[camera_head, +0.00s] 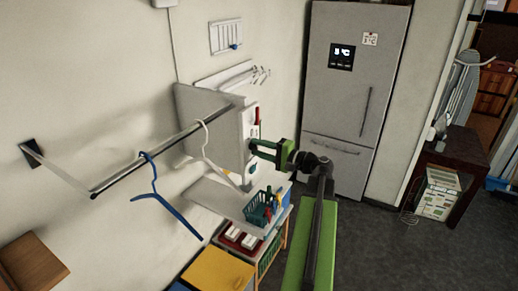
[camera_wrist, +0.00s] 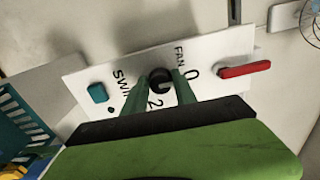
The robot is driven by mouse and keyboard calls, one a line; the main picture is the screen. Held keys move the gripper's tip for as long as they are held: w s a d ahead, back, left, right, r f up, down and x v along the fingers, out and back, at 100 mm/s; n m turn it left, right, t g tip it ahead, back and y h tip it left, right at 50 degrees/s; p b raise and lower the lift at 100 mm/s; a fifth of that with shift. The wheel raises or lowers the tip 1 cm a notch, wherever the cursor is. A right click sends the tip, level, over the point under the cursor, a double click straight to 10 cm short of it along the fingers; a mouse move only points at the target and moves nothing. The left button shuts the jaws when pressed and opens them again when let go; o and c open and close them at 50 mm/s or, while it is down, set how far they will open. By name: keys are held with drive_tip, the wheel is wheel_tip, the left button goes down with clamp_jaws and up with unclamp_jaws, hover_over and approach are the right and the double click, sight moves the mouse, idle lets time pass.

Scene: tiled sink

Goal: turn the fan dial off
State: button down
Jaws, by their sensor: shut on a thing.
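The fan dial (camera_wrist: 160,80) is a round black knob on a white panel (camera_wrist: 215,50), under the word FAN in the wrist view. A "0" and a "2" are printed near it; which mark it points to I cannot tell. My gripper (camera_wrist: 163,84) has its two green fingers on either side of the dial and is shut on it. In the camera_head view, my gripper (camera_head: 252,146) reaches left to the panel (camera_head: 252,124), and the dial is hidden at the fingertips.
The panel also has a red lever (camera_wrist: 244,69) and a teal button (camera_wrist: 97,93). A teal basket (camera_head: 260,207) stands on a shelf below. A blue hanger (camera_head: 156,195) and a white hanger hang from a rail to the left. A fridge (camera_head: 350,85) stands behind.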

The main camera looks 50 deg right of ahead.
drive_tip(key=shift+n, duration=0.3)
drive_tip(key=c, duration=1)
unclamp_jaws()
drive_tip(key=v, duration=1.7)
drive_tip(key=shift+s, duration=0.2)
